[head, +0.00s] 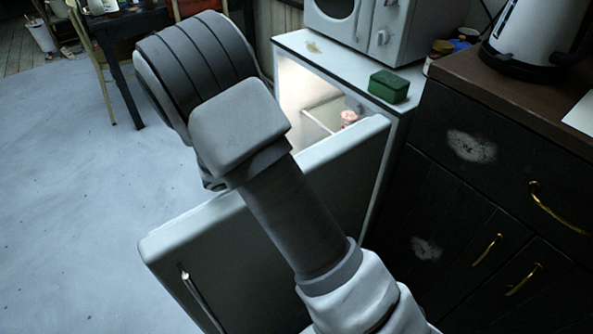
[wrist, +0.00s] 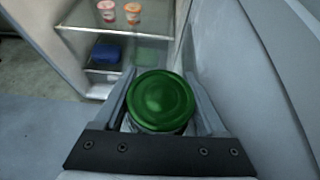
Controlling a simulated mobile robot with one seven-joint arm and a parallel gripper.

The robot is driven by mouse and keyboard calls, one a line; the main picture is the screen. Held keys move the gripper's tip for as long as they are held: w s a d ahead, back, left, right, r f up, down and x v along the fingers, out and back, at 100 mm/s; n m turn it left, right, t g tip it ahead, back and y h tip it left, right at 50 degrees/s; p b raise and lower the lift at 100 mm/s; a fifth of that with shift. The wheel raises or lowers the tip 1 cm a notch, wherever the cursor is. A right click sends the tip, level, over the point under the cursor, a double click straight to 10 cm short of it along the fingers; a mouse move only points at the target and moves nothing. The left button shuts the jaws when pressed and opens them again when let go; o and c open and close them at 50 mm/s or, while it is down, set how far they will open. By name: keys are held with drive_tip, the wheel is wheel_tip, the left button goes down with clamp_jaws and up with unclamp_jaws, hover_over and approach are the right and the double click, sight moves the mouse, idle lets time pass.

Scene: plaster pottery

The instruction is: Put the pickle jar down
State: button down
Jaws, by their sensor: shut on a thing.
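In the wrist view, my gripper (wrist: 160,105) is shut on the pickle jar (wrist: 160,98). The jar shows mostly as a round green lid, seen from above, between the two fingers. Its body is largely hidden under the lid and behind the gripper mount. The jar is in front of an open, lit fridge, with a glass shelf (wrist: 150,22) beyond it. In the head view my arm crosses the middle, and the gripper and jar are hidden.
The open fridge door (head: 165,240) stands beside my arm and fills the right of the wrist view. Two small cups stand on the upper shelf, and a blue container (wrist: 106,54) sits lower. A green box (head: 388,86) and a microwave (head: 345,20) are on the fridge top. Dark cabinets (head: 470,200) stand right.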

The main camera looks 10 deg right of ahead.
drive_tip(key=shift+f, duration=0.2)
drive_tip(key=shift+c, duration=1.1)
unclamp_jaws()
drive_tip(key=shift+f, duration=0.1)
drive_tip(key=shift+r, duration=0.25)
drive_tip(key=p+v, duration=0.4)
drive_tip(key=v, duration=0.8)
